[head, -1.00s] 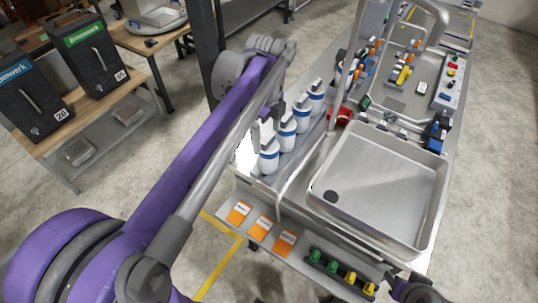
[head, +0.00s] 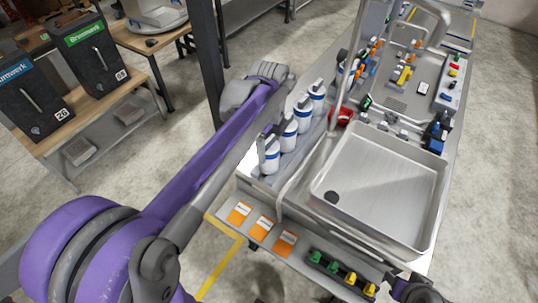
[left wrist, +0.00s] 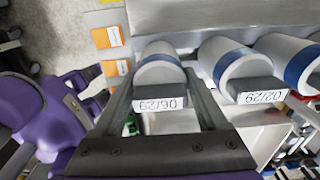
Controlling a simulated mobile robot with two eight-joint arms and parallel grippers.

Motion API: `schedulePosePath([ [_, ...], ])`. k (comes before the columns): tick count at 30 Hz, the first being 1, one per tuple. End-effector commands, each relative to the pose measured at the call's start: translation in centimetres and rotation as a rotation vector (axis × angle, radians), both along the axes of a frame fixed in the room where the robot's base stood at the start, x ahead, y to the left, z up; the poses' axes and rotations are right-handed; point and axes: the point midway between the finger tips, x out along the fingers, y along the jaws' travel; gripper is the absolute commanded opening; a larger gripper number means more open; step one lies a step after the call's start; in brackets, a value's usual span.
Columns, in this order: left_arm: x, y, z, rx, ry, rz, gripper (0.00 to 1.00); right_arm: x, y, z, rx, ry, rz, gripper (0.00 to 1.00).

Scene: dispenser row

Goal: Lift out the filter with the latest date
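Several white filters with blue bands stand in a row along the left side of the counter in the head view. The nearest filter (head: 268,158) also shows in the left wrist view (left wrist: 160,72), with a dark block labelled 06/29, upside down in the picture. The filter beside it (left wrist: 226,62) reads 02/29. A third filter (left wrist: 290,55) shows no readable date. My left gripper (left wrist: 160,80) straddles the 06/29 filter, one finger on each side, and looks open. Whether the fingers touch it is unclear. In the head view my arm hides most of this gripper.
A steel sink basin (head: 380,185) lies right of the filters, with a curved pipe between. Orange cards (head: 262,228) and green and yellow knobs (head: 332,267) sit on the front ledge. A red part (head: 341,117) lies behind the basin. The neighbouring filters stand close to my left gripper.

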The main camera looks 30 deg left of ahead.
Motion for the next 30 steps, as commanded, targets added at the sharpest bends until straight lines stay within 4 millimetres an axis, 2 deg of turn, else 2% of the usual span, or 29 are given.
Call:
schedulePosePath([
  [1,0.0,0.0,0.0,0.000,0.000,0.000,0.42,0.0,0.0,0.0,0.000,0.000,0.000,0.50],
  [8,0.0,0.0,0.0,0.000,0.000,0.000,0.02,0.0,0.0,0.0,0.000,0.000,0.000,0.50],
  [19,0.0,0.0,0.6,0.000,0.000,0.000,0.02,0.0,0.0,0.0,0.000,0.000,0.000,0.50],
  [26,0.0,0.0,3.6,0.000,0.000,0.000,0.02,0.0,0.0,0.0,0.000,0.000,0.000,0.50],
  [30,-2.9,0.2,3.4,0.000,0.001,0.001,0.02,-0.2,0.0,-0.5,0.000,0.004,0.000,0.50],
])
